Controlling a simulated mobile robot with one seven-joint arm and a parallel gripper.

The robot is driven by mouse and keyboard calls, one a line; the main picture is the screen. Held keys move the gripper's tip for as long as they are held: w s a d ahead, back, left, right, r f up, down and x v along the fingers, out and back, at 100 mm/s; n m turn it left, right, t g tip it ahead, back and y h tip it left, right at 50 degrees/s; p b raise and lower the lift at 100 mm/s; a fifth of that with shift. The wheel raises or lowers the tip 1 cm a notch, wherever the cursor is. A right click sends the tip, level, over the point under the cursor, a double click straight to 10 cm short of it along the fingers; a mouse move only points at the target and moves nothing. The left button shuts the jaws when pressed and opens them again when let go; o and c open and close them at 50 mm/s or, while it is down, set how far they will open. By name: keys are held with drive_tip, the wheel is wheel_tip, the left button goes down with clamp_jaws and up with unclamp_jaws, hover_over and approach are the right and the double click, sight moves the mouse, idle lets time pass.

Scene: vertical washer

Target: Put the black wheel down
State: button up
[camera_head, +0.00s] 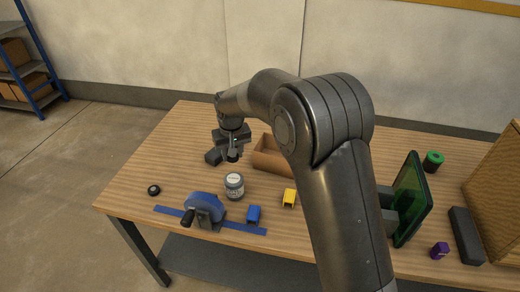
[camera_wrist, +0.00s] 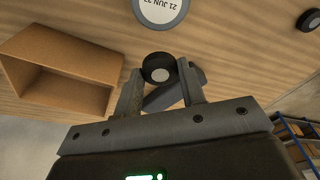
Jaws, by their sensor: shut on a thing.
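My gripper (camera_wrist: 162,88) points down over the wooden table, with its fingers shut on a black wheel (camera_wrist: 158,67) with a pale hub. The wheel sits at the fingertips in the wrist view. In the head view my gripper (camera_head: 232,152) is behind the labelled jar and left of the brown open box, and the held wheel is small and hard to make out. I cannot tell whether the wheel touches the table. A second black wheel (camera_head: 153,190) lies at the table's left; it also shows in the wrist view (camera_wrist: 309,19).
A dark grey block (camera_head: 213,156) lies close beside my gripper. Near it stand the jar (camera_head: 234,187) and brown box (camera_head: 268,161). A blue tool (camera_head: 205,207), blue block (camera_head: 254,215) and yellow block (camera_head: 289,198) are in front. The table's left back is clear.

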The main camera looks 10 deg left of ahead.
drive_tip(key=w+d+n, duration=0.2)
drive_tip(key=w+d, duration=1)
drive_tip(key=d, duration=0.1)
drive_tip(key=f, duration=0.4)
drive_tip(key=d+f, duration=0.1)
drive_tip(key=f, duration=0.1)
drive_tip(key=shift+w+f, duration=0.15)
drive_tip(key=shift+w, duration=0.1)
drive_tip(key=shift+a+f, duration=0.1)
drive_tip(key=shift+f, duration=1.9)
drive_tip(key=shift+f, duration=0.45)
drive_tip(key=o, duration=1)
drive_tip(key=shift+s+f, duration=0.2)
drive_tip(key=shift+f, duration=0.05)
drive_tip(key=shift+c, duration=0.2)
wheel_tip(320, 180, up, 13)
drive_tip(key=s+d, duration=0.1)
drive_tip(key=shift+d+r, duration=0.2)
